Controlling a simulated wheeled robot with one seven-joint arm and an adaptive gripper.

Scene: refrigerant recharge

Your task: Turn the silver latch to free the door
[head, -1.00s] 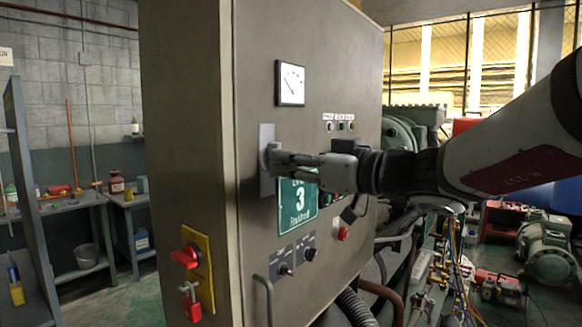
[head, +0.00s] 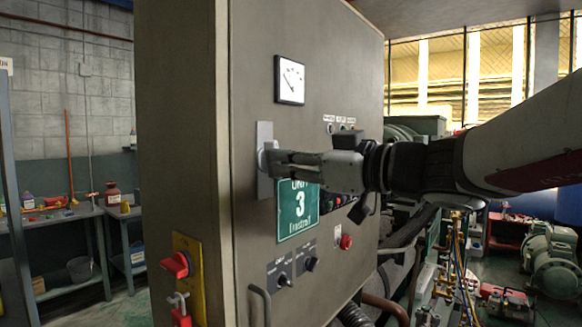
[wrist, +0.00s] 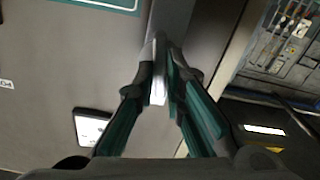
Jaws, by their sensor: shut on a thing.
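The silver latch (head: 264,132) is on the front of the tall grey cabinet door (head: 330,90), near its left edge, with an upright back plate. My gripper (head: 272,160) is at the latch and shut on its handle, coming in from the right. In the wrist view, the two dark and teal fingers (wrist: 165,92) close around the bright silver latch handle (wrist: 157,88). The fingers hide much of the handle in the head view, so its exact angle is hard to tell. The door looks closed against the cabinet.
A green sign (head: 298,222) marked 3 is just below my gripper. A gauge (head: 290,80) is above it. A red switch (head: 176,265) with a padlock is on the cabinet's left side. A bar handle (head: 259,300) is low on the door. Machinery stands at the right.

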